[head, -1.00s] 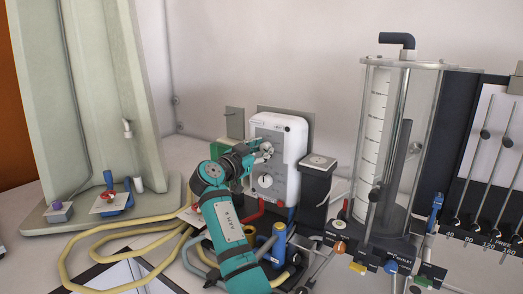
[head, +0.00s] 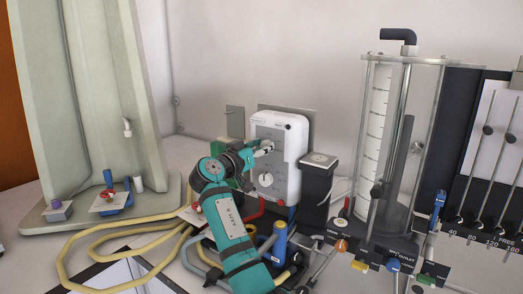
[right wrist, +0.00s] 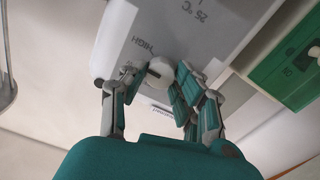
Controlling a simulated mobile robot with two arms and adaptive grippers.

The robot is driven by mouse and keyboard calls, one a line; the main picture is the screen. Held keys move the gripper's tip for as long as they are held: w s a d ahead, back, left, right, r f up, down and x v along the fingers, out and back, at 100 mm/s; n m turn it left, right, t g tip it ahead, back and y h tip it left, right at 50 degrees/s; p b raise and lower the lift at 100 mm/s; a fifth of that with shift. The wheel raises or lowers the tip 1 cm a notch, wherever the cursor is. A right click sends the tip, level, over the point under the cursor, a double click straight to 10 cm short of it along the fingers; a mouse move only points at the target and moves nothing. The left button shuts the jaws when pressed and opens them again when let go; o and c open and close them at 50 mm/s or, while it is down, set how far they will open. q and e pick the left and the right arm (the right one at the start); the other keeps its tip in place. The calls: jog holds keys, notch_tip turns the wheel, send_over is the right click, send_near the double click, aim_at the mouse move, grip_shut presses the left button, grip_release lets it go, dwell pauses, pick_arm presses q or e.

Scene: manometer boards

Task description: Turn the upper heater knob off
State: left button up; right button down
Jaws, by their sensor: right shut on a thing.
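The heater is a white wall-mounted box (head: 293,135) with a grey front panel, in the middle of the head view. My right gripper (head: 266,147) is at the upper part of this panel, shut on the upper heater knob. In the right wrist view the pale round upper knob (right wrist: 161,72) sits between the fingertips, with a dark mark on its face. The words "HIGH" and "25 °C" show near it. The lower knob (head: 265,180) is uncovered below the gripper. In the head view my fingers mostly hide the upper knob. My left gripper is not in view.
A dark box with a light top (head: 318,170) stands right of the heater. A green box (right wrist: 290,65) is beside it. Yellow hoses (head: 85,240) lie on the bench at left. A clear cylinder (head: 385,140) and manometer board (head: 490,155) stand at right.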

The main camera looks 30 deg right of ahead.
jog(key=n, duration=0.3)
jog(key=n+p, duration=0.1)
jog(key=shift+r+n, duration=0.3)
jog(key=n+p, duration=0.2)
jog(key=n, duration=0.2)
jog(key=shift+n, duration=0.3)
jog(key=n+p, duration=0.4)
jog(key=n, duration=0.1)
jog(key=shift+r, duration=0.1)
jog(key=shift+w+f+n+p, duration=0.1)
jog(key=shift+f+n+p, duration=0.1)
jog(key=shift+n+p, duration=1.5)
jog(key=shift+n, duration=0.4)
jog(key=c, duration=1.2)
grip_release()
jog(key=shift+f, duration=0.1)
jog(key=shift+o, duration=1.1)
jog(key=shift+f, duration=0.15)
